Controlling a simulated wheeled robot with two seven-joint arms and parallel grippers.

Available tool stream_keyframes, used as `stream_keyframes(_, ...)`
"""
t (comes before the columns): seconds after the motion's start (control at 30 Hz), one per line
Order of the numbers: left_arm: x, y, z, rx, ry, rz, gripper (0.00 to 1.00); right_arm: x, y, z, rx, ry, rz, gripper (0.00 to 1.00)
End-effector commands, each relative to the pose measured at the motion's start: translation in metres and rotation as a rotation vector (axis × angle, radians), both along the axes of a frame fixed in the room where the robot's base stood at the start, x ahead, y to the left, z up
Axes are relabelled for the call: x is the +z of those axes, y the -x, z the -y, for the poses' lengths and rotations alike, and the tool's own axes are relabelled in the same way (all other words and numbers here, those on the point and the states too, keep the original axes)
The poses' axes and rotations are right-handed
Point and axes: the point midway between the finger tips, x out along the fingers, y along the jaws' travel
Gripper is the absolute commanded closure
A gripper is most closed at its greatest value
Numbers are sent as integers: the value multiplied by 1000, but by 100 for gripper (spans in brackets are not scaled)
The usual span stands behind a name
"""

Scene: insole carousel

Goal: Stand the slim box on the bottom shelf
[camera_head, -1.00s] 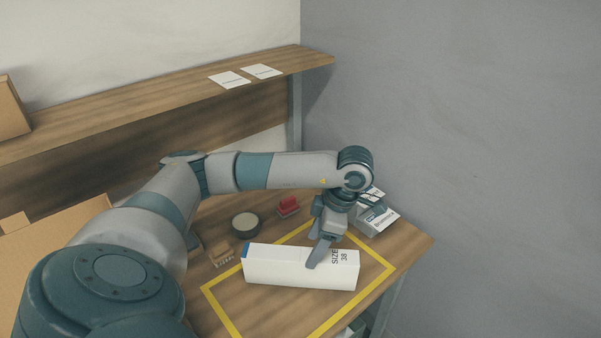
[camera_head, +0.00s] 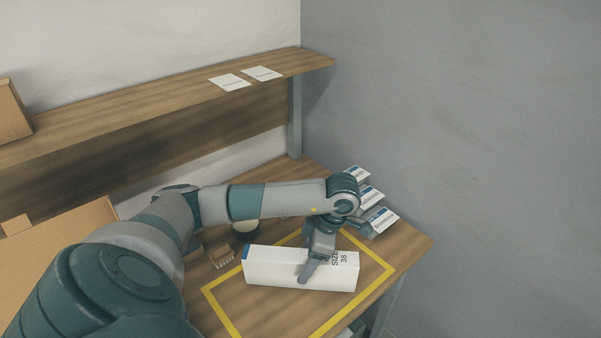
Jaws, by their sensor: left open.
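The slim box (camera_head: 285,268) is white with a blue end and "SIZE 38" printed near its right end. It lies lengthwise on the table inside a yellow taped outline (camera_head: 226,312). My left gripper (camera_head: 308,272) points down at the right half of the box, with one finger in front of its near face. The other finger is hidden, and I cannot tell whether the fingers touch the box. The gripper is open. My right gripper is not in view. I cannot make out the bottom shelf for certain.
A raised wooden shelf (camera_head: 180,104) with two white sheets (camera_head: 230,82) runs along the back. Small boxes with white and blue labels (camera_head: 381,220) stand at the table's right edge. A round dark-rimmed item (camera_head: 246,229) and a small cardboard holder (camera_head: 222,257) lie left of my gripper.

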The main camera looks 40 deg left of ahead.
Motion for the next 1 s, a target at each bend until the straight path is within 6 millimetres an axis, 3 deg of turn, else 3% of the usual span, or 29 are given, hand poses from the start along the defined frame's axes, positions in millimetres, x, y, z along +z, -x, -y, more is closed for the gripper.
stream_keyframes(0.37,-5,3,-2,2,1,-1,39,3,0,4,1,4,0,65)
stream_keyframes(1.0,-46,19,-19,0,-1,-1,39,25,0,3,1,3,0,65)
